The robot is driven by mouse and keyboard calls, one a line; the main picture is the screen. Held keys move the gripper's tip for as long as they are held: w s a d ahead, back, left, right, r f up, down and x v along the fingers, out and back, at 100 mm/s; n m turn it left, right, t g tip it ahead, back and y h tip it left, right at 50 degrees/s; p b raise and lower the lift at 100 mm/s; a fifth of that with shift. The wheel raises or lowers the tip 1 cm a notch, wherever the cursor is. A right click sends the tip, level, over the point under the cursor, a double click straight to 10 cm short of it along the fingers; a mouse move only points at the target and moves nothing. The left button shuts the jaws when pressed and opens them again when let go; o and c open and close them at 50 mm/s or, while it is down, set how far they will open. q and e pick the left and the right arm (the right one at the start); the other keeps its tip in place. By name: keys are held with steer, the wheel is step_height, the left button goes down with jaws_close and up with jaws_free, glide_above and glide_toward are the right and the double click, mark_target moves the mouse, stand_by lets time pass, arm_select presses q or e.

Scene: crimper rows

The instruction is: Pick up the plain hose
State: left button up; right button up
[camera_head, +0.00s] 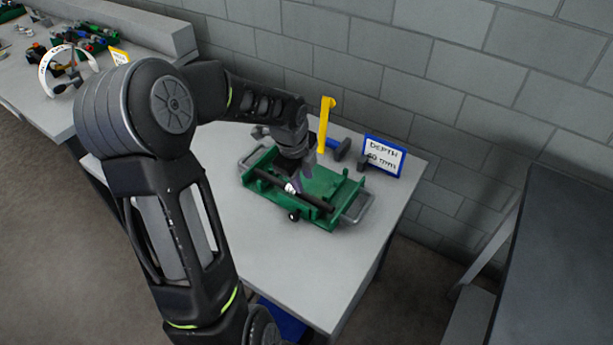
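A green tray (345,187) with grey handles stands on the light table. A black hose (318,203) lies lengthwise along its front part. A short black round end (294,216) shows at the tray's front edge. My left gripper (294,184) reaches down from above over the middle of the hose, with its fingertips at or very near it. A small pale patch shows at the fingertips; I cannot tell whether it is on the hose or the gripper. The finger gap is too small to make out. My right gripper is not in view.
Behind the tray are a yellow upright piece (325,122), a blue-and-black tool (341,149) and a blue-framed sign (384,157) reading "DEPTH" and apparently "60 mm". A block wall is behind. Another bench (40,97) with tools is at left; the front tabletop is clear.

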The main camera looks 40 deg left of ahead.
mark_target(306, 195)
arm_select(q)
steer(key=shift+s+r, duration=0.1)
steer(key=shift+s, duration=0.05)
steer(key=shift+x, duration=1.35)
steer(key=p+x, duration=0.1)
steer(key=x, duration=0.4)
jaws_close()
stand_by(0.4)
